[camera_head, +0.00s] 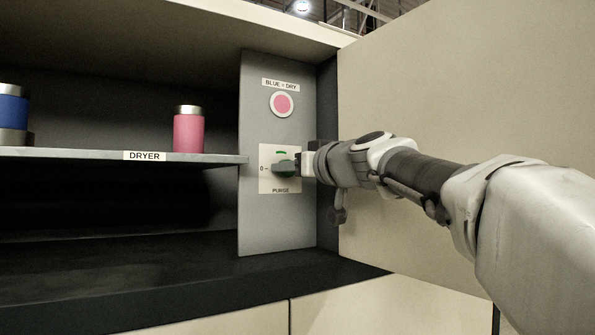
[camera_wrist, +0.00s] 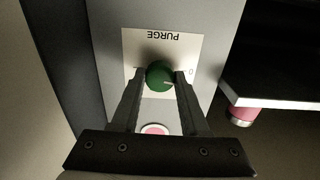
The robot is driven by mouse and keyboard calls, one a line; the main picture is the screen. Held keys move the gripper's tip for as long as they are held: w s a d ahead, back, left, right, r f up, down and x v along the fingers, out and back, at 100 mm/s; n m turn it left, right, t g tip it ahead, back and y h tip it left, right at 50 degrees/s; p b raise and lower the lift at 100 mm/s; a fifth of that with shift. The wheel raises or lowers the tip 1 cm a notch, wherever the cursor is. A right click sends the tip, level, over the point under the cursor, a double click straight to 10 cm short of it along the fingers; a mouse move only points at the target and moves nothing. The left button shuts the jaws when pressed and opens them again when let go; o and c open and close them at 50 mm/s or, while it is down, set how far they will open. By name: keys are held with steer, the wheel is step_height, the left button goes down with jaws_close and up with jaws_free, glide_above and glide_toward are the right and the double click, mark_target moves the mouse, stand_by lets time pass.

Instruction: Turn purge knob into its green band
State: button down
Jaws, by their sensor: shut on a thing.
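The purge knob (camera_wrist: 159,74) is round and green, on a pale plate (camera_head: 265,183) marked PURGE with a 0 at its left in the head view. A short green band (camera_head: 281,152) shows on the plate above the knob in the head view. In the wrist view, which is upside down, a small pale mark on the knob lies on its right side, toward the 0. My gripper (camera_head: 285,168) reaches in from the right and is shut on the knob, with one finger on each side of it in the wrist view (camera_wrist: 160,78). The fingers partly hide the knob in the head view.
A round pink indicator (camera_head: 282,103) sits above the plate under a BLUE = DRY label (camera_head: 281,85). Left of the grey panel (camera_head: 258,225), a shelf (camera_head: 80,153) marked DRYER holds a pink canister (camera_head: 188,132) and a blue one (camera_head: 13,112). A large beige panel (camera_head: 460,80) stands at right.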

steer(key=shift+m, duration=7.9)
steer(key=shift+f+p, duration=0.1)
steer(key=shift+p, duration=0.2)
steer(key=shift+c, duration=2)
jaws_free()
steer(key=shift+d, duration=0.1)
